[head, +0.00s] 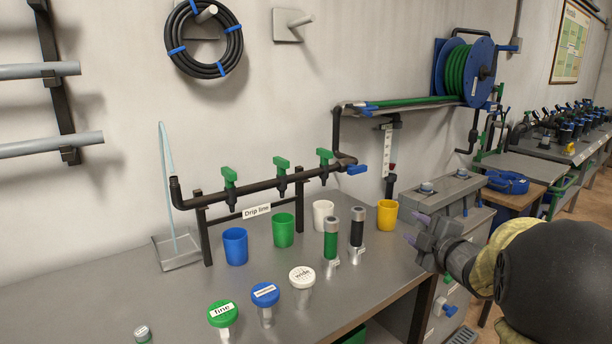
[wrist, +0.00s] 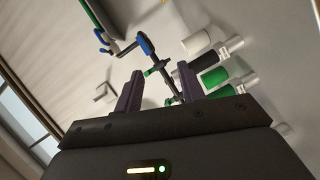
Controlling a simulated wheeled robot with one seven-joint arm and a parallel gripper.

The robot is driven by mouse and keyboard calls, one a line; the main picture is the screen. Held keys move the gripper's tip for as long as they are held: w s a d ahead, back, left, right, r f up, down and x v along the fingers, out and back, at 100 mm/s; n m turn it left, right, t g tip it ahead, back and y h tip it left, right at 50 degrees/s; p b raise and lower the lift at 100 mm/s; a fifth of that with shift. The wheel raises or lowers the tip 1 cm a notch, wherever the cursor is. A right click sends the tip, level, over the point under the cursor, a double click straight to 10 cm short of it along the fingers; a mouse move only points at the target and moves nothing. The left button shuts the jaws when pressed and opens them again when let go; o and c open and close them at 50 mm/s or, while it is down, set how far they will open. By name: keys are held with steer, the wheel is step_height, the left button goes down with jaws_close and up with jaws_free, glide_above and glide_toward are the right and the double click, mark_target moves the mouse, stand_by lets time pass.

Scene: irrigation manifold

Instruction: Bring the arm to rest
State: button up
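My gripper (head: 413,230) is raised at the right, in front of the bench's right end and apart from the things on it. In the wrist view my gripper (wrist: 158,85) shows two purple fingers spread apart. Nothing is visible between them except background well beyond the tips. My arm reaches in from the right edge of the head view, and its dark rounded link hides part of the floor and drawers there.
The grey bench (head: 180,310) bears the drip line pipe (head: 265,185) with green valves. Blue (head: 235,246), green (head: 283,230), white and yellow (head: 387,214) cups stand below it. Labelled caps and two cylinders stand in front. A vise (head: 440,195) is near my gripper.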

steer(key=s+a+f+m+g+h, duration=0.1)
steer(key=s+a+f+m+g, duration=0.25)
steer(key=s+f+m, duration=0.45)
steer(key=s+a+f+m+g+h, duration=0.25)
steer(key=s+f+g, duration=0.3)
steer(key=s, duration=0.45)
steer(key=s+a+f+m+g+h, duration=0.1)
steer(key=s+a+f+m+g, duration=0.25)
steer(key=s+f+m, duration=0.4)
step_height(320, 180, up, 31)
steer(key=s+p, duration=0.1)
steer(key=p, duration=3)
steer(key=shift+s+n+g, duration=0.25)
steer(key=shift+n+g, duration=0.15)
steer(key=shift+g, duration=0.05)
